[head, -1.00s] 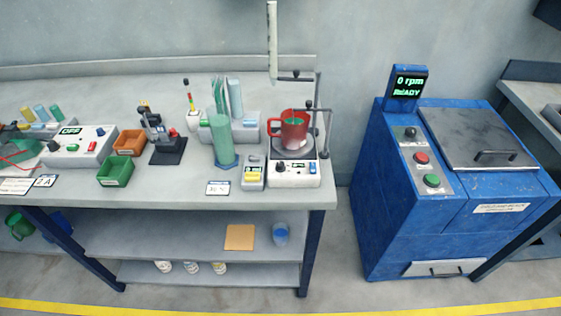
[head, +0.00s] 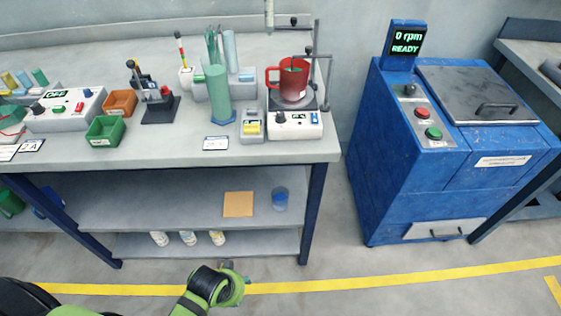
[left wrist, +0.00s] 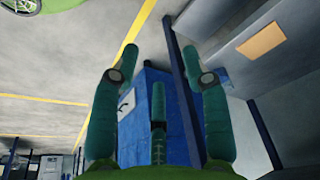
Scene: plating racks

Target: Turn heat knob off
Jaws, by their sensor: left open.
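A white hotplate (head: 296,127) stands at the front right corner of the bench, with a red beaker (head: 291,85) on its dark top plate. A dark knob (head: 281,117) sits at the left of its front panel, beside a small dark display and a blue switch; its setting is too small to read. My left gripper (head: 229,266) is low in front of the bench in the head view, well below the hotplate and apart from it. In the left wrist view its teal fingers (left wrist: 160,55) are spread and empty. My right gripper is not in view.
A grey device with a yellow label (head: 252,126) and a green cylinder (head: 219,95) stand left of the hotplate. A stand rod (head: 315,60) rises behind it. A blue machine (head: 400,170) stands to the right, across a gap. The floor before the bench is clear.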

